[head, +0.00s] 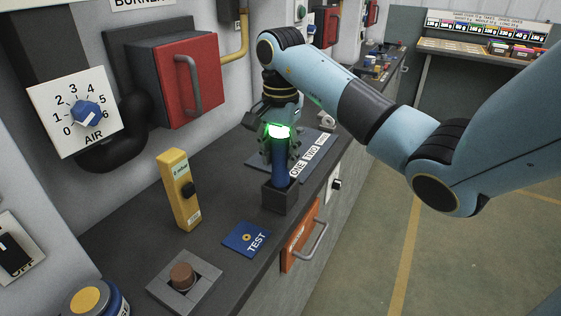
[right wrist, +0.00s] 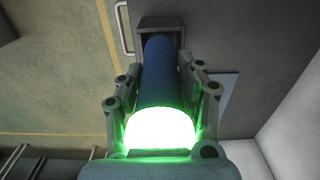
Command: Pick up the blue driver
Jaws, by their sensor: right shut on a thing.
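The blue driver (head: 280,168) stands upright in a dark square holder (head: 279,198) on the bench. Its top end glows bright green-white. My right gripper (head: 279,150) is around the upper part of the driver and shut on it. In the right wrist view the blue shaft (right wrist: 160,72) runs between both fingers of the right gripper (right wrist: 160,85). Its far end is at the square holder (right wrist: 161,26), and its lower tip is hidden inside. My left gripper is not in view.
A yellow box (head: 179,189) stands left of the holder, with a blue TEST plate (head: 246,239) in front. A block with a brown knob (head: 184,280) lies nearer. A red panel (head: 177,82) juts from the wall. An orange drawer (head: 300,237) is below.

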